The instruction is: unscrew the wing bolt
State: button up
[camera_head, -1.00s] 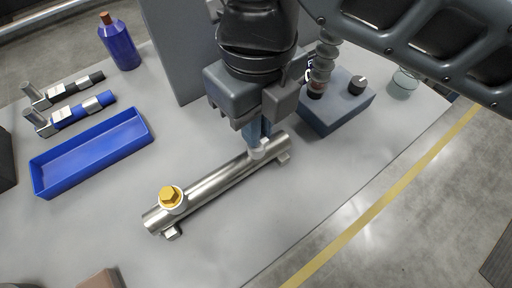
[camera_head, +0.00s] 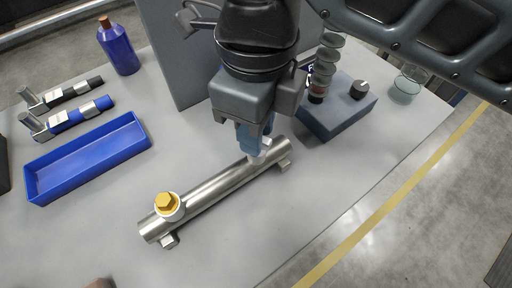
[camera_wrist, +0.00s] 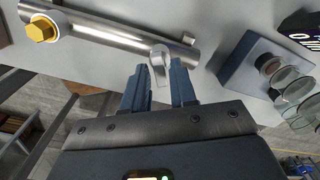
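A metal cylinder (camera_head: 212,191) lies slantwise on the grey table. A yellow hex cap in a white collar (camera_head: 166,203) sits on its near left end. The pale wing bolt (camera_head: 258,155) is at its far right end, partly hidden by my gripper. My gripper (camera_head: 257,144) is right over this end. In the wrist view, the wing bolt (camera_wrist: 160,59) stands between the two blue fingers of my gripper (camera_wrist: 159,72). The fingers are a little apart, one on each side of it. I cannot tell whether both touch it.
A blue tray (camera_head: 88,187), two labelled tools (camera_head: 66,117) and a blue bottle (camera_head: 119,49) are at left. A grey panel stands behind my gripper. A grey-blue box with a black knob (camera_head: 341,107) and a glass (camera_head: 406,87) are at right. The table's near right is clear.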

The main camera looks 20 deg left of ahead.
jog(key=shift+r+p, duration=1.95)
jog(key=shift+r, duration=0.6)
jog(key=shift+f, duration=0.1)
